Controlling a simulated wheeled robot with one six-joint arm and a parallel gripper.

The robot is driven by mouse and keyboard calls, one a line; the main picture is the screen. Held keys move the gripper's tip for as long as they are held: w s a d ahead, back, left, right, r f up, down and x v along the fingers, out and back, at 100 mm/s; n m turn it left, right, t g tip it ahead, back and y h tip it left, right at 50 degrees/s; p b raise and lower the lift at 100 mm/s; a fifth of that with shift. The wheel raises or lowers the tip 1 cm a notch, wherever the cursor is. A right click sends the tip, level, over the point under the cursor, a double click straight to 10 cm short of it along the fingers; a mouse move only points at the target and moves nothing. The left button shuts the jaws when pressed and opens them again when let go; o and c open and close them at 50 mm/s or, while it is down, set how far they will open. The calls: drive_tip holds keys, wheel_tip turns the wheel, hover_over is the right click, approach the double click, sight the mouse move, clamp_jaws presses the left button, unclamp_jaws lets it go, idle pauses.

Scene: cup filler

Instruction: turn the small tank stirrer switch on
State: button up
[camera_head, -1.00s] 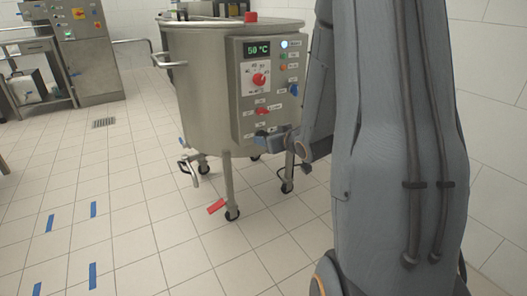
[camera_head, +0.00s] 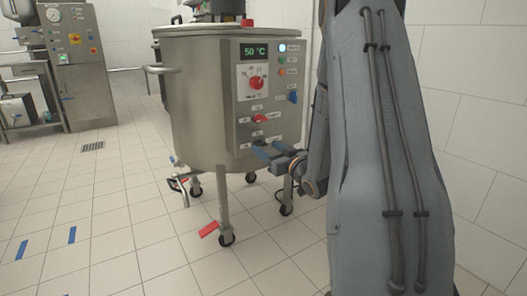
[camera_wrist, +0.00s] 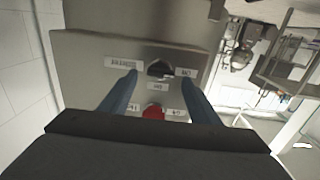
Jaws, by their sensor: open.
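The small steel tank (camera_head: 205,105) stands on castors in the middle of the head view, with a control panel (camera_head: 297,118) on its right side. My gripper (camera_head: 268,150) is open and empty at the panel's lower end. In the wrist view the panel appears upside down, and a black knob (camera_wrist: 160,68) shows between the tips of my open gripper (camera_wrist: 160,80), with small labels around it. I cannot tell if the fingers touch it. A red knob (camera_wrist: 153,111) lies nearer the palm; it shows above my gripper in the head view (camera_head: 259,118). The labels are too blurred to read surely.
The panel also carries a 50 °C display (camera_head: 263,50), a red dial (camera_head: 256,83) and a blue switch (camera_head: 293,97). Open tiled floor lies to the left; a white wall stands right of my arm.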

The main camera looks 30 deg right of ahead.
sight(261, 145)
drive_tip(key=shift+w+b, duration=0.4)
drive_tip(key=shift+w, duration=0.85)
drive_tip(key=c, duration=1.1)
drive_tip(key=shift+o, duration=0.2)
